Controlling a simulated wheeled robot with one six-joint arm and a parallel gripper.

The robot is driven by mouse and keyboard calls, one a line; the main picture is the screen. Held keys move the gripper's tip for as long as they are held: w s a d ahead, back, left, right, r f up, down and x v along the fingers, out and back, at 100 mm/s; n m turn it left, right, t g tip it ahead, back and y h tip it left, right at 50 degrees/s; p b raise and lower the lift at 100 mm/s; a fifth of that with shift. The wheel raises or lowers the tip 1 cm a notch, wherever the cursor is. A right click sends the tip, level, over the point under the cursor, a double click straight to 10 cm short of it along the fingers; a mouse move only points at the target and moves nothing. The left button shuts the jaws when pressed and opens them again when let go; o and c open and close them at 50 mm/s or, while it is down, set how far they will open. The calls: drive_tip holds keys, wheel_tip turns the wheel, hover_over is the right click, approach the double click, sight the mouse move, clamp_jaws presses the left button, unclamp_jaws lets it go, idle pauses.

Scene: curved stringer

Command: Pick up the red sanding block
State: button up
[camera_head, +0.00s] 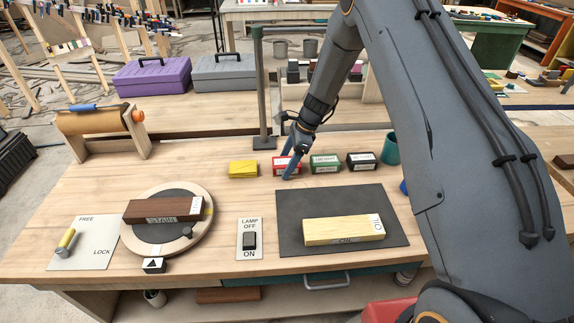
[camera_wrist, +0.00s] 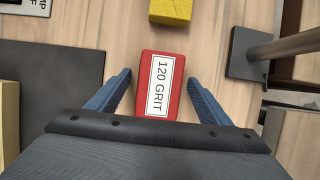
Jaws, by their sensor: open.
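The red sanding block (camera_head: 286,165) stands on the bench in a row with other blocks. In the wrist view the red block (camera_wrist: 162,84) shows a white label reading "120 GRIT" and lies between the two blue fingers. My gripper (camera_head: 287,166) reaches down at the red block from above. In the wrist view my gripper (camera_wrist: 159,92) is open, with one finger on each side of the block and a gap visible on both sides.
A yellow block (camera_head: 243,169) is left of the red one; green (camera_head: 325,163) and black (camera_head: 361,161) blocks are right. A lamp post (camera_head: 262,90) stands behind. A dark mat (camera_head: 290,210) with a pale wood piece (camera_head: 340,229) lies in front. A turntable (camera_head: 150,242) is at left.

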sight(287, 161)
drive_tip(key=shift+f, duration=0.2)
idle(0.3)
drive_tip(key=c, duration=1.2)
drive_tip(key=shift+r, duration=0.15)
wheel_tip(287, 161, up, 10)
drive_tip(key=b, duration=0.3)
